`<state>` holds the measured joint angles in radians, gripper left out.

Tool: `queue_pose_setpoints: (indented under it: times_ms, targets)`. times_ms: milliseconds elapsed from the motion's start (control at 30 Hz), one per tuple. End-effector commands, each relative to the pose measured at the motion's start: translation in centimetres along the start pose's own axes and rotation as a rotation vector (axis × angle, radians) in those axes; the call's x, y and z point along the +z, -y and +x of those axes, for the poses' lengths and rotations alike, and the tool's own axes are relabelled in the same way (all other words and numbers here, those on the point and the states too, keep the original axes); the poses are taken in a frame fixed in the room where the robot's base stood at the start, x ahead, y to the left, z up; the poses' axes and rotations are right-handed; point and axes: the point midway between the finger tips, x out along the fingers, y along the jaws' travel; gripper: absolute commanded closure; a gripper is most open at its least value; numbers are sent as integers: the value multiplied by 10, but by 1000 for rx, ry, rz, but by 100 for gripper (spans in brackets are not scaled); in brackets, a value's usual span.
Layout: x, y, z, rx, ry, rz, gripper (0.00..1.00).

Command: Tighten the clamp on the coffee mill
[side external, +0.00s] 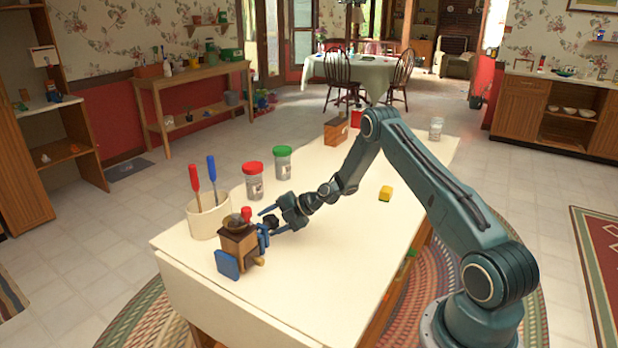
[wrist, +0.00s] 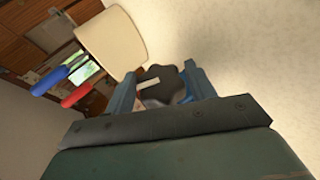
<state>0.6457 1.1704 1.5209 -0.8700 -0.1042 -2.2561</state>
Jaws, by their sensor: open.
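The coffee mill (side external: 238,243) stands near the table's front left end, with a brown wooden body and a red knob on top. A blue clamp (side external: 263,238) is at its right side, with a dark lobed knob (side external: 270,221) facing my gripper (side external: 268,222). In the wrist view the dark knob (wrist: 163,84) shows between the two blue fingers of my gripper (wrist: 160,74). The fingers are open, with one on either side of the knob in that view. Whether either finger touches it I cannot tell. The mill's body is mostly hidden in the wrist view.
A cream crock (side external: 209,218) with red- and blue-handled tools stands close behind the mill. Red-lidded (side external: 253,183) and green-lidded (side external: 283,163) jars stand along the far edge. The table's front area is clear.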

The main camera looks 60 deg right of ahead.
Motion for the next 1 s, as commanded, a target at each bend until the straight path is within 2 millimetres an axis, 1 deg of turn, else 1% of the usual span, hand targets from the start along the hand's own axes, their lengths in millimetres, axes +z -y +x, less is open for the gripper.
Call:
queue_pose_setpoints:
  times_ms: [167,600,700,800,1000]
  targets:
    - [1,0,-23,0,2,2,45]
    - [0,0,-97,0,0,1,45]
    - [0,0,-109,0,1,1,45]
    - [0,0,-118,-2,-1,1,45]
    - [-1,0,-125,-1,-2,0,45]
